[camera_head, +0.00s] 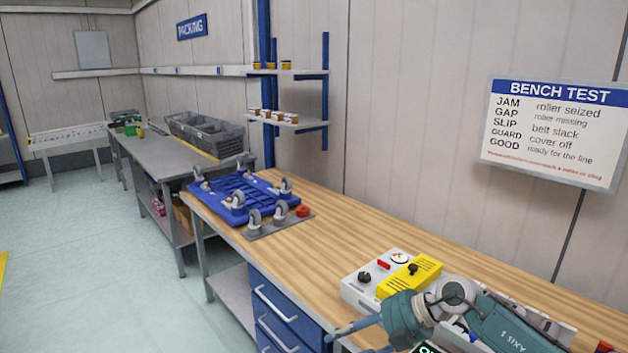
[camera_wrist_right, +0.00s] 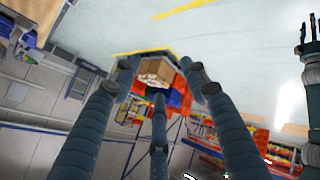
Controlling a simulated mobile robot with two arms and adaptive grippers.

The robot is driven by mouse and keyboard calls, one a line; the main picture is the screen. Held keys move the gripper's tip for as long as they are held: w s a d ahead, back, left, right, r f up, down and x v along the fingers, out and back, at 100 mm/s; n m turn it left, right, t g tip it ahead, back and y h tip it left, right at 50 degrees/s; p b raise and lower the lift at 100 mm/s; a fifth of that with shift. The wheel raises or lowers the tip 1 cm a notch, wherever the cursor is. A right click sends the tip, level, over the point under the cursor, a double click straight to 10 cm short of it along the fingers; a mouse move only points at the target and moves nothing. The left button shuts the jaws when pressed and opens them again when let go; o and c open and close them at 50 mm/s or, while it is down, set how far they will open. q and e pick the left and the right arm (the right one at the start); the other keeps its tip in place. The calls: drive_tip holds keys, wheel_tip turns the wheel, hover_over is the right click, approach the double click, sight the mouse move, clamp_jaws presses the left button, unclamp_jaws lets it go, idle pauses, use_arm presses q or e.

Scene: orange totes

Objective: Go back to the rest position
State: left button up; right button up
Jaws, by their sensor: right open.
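My right arm comes in at the lower right of the head view, over the front of the wooden bench (camera_head: 345,235). Its gripper (camera_head: 362,338) points left at the bench's front edge, partly cut off by the frame. In the right wrist view the right gripper (camera_wrist_right: 160,84) has its three fingers spread, with nothing between them. A dark jointed part (camera_wrist_right: 308,75) stands at that view's right edge; I cannot tell whether it is my left gripper. No left arm shows in the head view.
A white and yellow control box (camera_head: 395,280) sits on the bench beside my right arm. A blue caster-wheeled frame (camera_head: 238,192) lies at the bench's far end. A grey table with a dark crate (camera_head: 205,132) stands beyond.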

drive_tip(key=s+a+r+m+t+y, duration=0.25)
drive_tip(key=a+r+t+y, duration=0.4)
drive_tip(key=a+r, duration=0.5)
drive_tip(key=w+d+r+m+t+h, duration=0.2)
drive_tip(key=d+r+m+t+h, duration=0.15)
drive_tip(key=d+m+t, duration=0.35)
drive_tip(key=d+f+m+t+h, duration=0.2)
drive_tip(key=d+f+m+h, duration=0.3)
drive_tip(key=d+m+h, duration=0.4)
drive_tip(key=s+d+f+m+g+h, duration=0.4)
drive_tip(key=s+d+f, duration=0.2)
drive_tip(key=f, duration=0.4)
drive_tip(key=s+d+f+g, duration=0.1)
drive_tip(key=s+f+g, duration=0.6)
drive_tip(key=s, duration=0.7)
drive_tip(key=s+d+f+g, duration=0.1)
drive_tip(key=s+f+g, duration=0.3)
drive_tip(key=s+f, duration=0.75)
drive_tip(key=s+f+g+b, duration=0.1)
drive_tip(key=s+f, duration=0.1)
drive_tip(key=f, duration=1)
drive_tip(key=s+f+b, duration=0.1)
drive_tip(key=s+f, duration=0.1)
drive_tip(key=f, duration=1)
drive_tip(key=s+d+f+g+b, duration=0.1)
drive_tip(key=s+d+f+b, duration=0.1)
drive_tip(key=s+f, duration=1.6)
drive_tip(key=shift+d+f+y, duration=0.3)
drive_tip(key=shift+d+f, duration=0.4)
drive_tip(key=shift+f, duration=0.1)
